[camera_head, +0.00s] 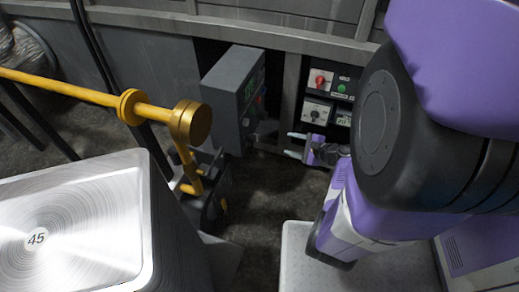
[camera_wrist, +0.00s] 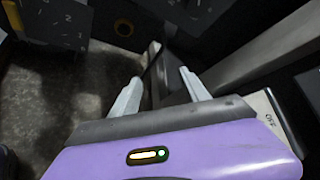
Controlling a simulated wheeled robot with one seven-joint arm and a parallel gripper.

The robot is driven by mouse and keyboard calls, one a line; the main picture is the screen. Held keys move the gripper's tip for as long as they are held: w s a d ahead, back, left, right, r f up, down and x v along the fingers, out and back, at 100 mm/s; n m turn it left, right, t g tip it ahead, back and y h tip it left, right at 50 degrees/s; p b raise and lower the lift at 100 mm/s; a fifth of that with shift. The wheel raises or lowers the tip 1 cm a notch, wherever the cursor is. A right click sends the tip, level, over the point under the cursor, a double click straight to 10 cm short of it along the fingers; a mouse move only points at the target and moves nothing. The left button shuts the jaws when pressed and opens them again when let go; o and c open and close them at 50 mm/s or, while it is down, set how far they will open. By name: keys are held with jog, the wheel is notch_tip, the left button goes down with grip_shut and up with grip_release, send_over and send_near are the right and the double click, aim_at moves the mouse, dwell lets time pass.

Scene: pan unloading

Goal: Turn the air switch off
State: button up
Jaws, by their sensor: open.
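A control panel on the back wall carries a red rotary switch (camera_head: 320,80) on a white plate, with a green button (camera_head: 341,88) beside it. Below is a black dial switch (camera_head: 315,113) on a white plate. The labels are too small to read, so I cannot tell which one is the air switch. My gripper (camera_head: 291,145) is open and empty, just below and left of the dial, pointing left. The wrist view shows my gripper (camera_wrist: 160,76) with spread fingers and a dark upright edge beyond them.
A grey control box (camera_head: 222,90) with a green display stands left of the panel. A yellow bar (camera_head: 70,86) with a round end crosses the left side. A metal block (camera_head: 80,205) marked 45 fills the lower left. Dark floor (camera_head: 270,195) lies open below my gripper.

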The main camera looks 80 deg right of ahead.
jog(key=w+a+r+m+t+y, duration=0.1)
jog(key=w+a+r+m+t, duration=0.15)
jog(key=r+t, duration=0.2)
jog(key=t+y, duration=0.3)
send_near(252, 139)
jog(key=d+f+b+x, duration=0.1)
jog(key=x, duration=0.6)
jog(key=shift+w+d+h, duration=0.15)
jog(key=shift+h, duration=0.15)
jog(key=shift+f, duration=0.15)
grip_shut()
